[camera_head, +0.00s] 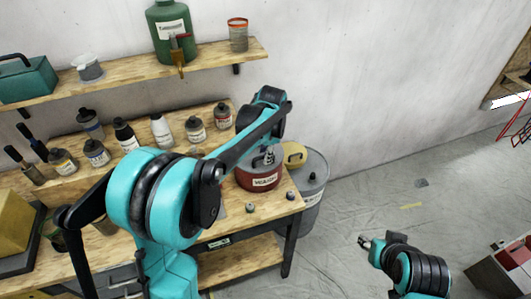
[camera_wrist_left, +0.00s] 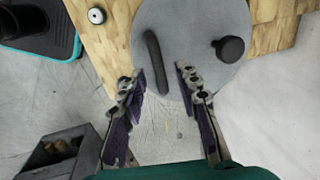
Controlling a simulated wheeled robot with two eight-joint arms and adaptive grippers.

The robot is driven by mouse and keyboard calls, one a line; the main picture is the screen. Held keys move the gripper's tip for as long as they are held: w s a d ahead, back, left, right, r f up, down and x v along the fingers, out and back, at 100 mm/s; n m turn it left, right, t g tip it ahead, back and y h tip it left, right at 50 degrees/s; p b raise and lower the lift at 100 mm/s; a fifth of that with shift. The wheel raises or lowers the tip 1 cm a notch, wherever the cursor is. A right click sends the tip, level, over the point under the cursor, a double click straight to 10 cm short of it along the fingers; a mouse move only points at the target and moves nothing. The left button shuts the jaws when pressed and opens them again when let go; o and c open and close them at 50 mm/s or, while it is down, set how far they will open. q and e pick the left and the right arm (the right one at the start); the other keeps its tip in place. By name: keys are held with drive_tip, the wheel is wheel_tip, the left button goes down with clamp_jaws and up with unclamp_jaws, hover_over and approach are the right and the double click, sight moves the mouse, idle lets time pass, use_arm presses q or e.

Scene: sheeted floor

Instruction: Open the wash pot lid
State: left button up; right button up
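The wash pot (camera_head: 263,181) is a red can with a pale label at the right end of the workbench. In the left wrist view its lid (camera_wrist_left: 200,25) is a round grey disc with a dark bar handle (camera_wrist_left: 154,55) and a black knob (camera_wrist_left: 229,48). The lid lies flat as far as I can see. My left gripper (camera_head: 268,156) is over the pot, and my arm hides part of it. In the wrist view its fingers (camera_wrist_left: 161,75) are open, one on each side of the bar's lower end. My right gripper (camera_head: 365,241) is low over the floor, away from the bench; its opening is unclear.
Several bottles and jars (camera_head: 124,135) stand along the bench (camera_head: 262,226). A grey drum (camera_head: 312,185) with a yellow item (camera_head: 294,154) stands behind the pot. A shelf (camera_head: 130,76) holds a green canister (camera_head: 170,32). The sheeted floor (camera_head: 400,180) at right is mostly clear.

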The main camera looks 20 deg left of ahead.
use_arm(q)
clamp_jaws()
drive_tip(key=shift+r, duration=0.2)
